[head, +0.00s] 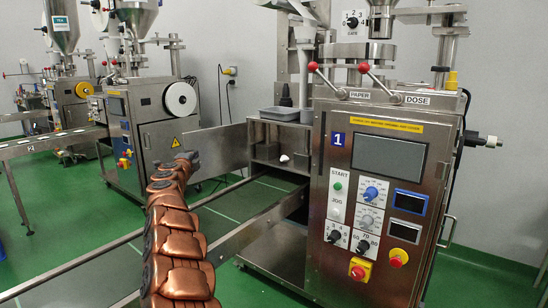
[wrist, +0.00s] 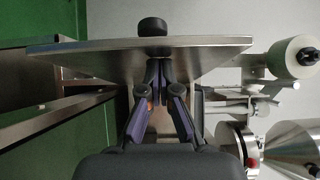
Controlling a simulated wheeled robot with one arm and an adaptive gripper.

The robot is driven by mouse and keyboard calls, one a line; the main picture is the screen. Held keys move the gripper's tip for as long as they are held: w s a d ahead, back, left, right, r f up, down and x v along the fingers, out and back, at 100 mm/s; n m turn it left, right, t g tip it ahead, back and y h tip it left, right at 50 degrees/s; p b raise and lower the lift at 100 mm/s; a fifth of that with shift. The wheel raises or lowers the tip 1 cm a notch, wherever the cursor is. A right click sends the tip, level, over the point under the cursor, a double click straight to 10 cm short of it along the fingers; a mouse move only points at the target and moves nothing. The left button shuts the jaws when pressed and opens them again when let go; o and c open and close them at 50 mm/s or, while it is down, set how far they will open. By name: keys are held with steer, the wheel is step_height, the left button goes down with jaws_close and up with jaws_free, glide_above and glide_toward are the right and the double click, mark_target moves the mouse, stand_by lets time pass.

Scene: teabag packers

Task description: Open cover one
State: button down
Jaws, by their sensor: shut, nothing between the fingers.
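Cover one appears to be the flat metal plate (head: 222,148) on the left side of the machine marked 1 (head: 338,139). It stands out to the left from the machine, and the compartment (head: 284,160) beside it is exposed. My gripper (head: 190,157) is by the plate's left end, partly hidden by my copper arm. In the wrist view the plate (wrist: 95,48) spans the picture, with a round black knob (wrist: 153,26) at its far side. My gripper (wrist: 158,66) is shut and empty, its fingertips close to the plate; I cannot tell whether they touch.
A metal conveyor channel (head: 252,228) runs from the machine towards the lower left. A grey tray (head: 279,114) sits above the compartment. Another machine (head: 160,125) with a white reel (head: 180,99) stands behind my arm. Green floor (head: 60,205) is open at left.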

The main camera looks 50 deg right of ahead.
steer(key=shift+w+m+g+h+p, duration=0.3)
steer(key=shift+w, duration=0.05)
stand_by(0.7)
steer(key=s+d+b+v, duration=0.1)
steer(key=b+v, duration=0.3)
steer(key=v, duration=0.8)
steer(key=shift+s+b, duration=0.35)
steer(key=shift+s, duration=0.55)
steer(key=shift+r, duration=0.1)
